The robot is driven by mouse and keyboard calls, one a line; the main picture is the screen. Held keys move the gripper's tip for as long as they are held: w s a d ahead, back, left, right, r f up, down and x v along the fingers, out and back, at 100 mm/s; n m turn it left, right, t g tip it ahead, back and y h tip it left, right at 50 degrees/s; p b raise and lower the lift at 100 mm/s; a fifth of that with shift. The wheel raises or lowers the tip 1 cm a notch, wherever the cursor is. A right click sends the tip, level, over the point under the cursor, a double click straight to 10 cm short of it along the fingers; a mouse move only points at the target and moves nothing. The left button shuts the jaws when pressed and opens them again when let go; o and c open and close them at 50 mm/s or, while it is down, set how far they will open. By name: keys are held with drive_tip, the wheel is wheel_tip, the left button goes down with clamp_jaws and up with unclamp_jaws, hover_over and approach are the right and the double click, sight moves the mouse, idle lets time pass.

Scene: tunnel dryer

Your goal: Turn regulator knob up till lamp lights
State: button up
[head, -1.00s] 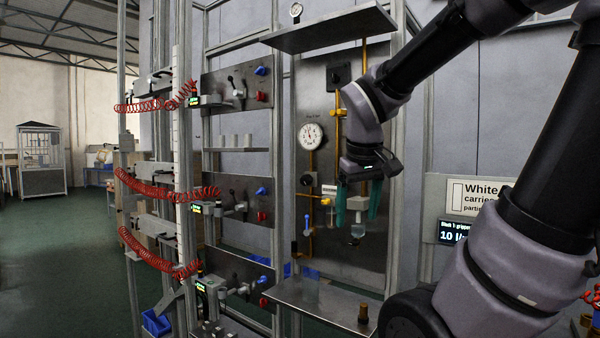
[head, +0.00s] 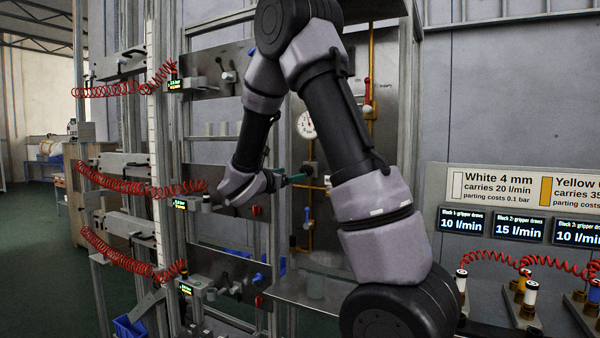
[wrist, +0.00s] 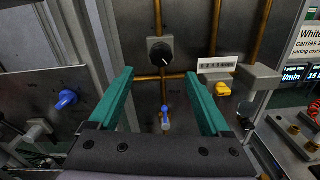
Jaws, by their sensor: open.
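My gripper is open and empty, apart from the knob. In the head view my gripper (head: 295,179) reaches in front of the panel, and the knob is hard to make out behind it. A white round gauge (head: 306,125) is partly hidden by my arm. I cannot tell which part is the lamp.
A blue-handled valve (wrist: 164,117) sits below the knob. A white label (wrist: 217,64) and a yellow part (wrist: 223,90) are to its right. A blue knob (wrist: 67,99) is on the left panel. A grey shelf (head: 300,293) juts out low down.

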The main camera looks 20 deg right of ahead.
sight(304, 171)
drive_tip(key=x, duration=1)
drive_tip(key=shift+d, duration=0.15)
clamp_jaws()
drive_tip(key=shift+m, duration=1.4)
unclamp_jaws()
drive_tip(key=v, duration=1.1)
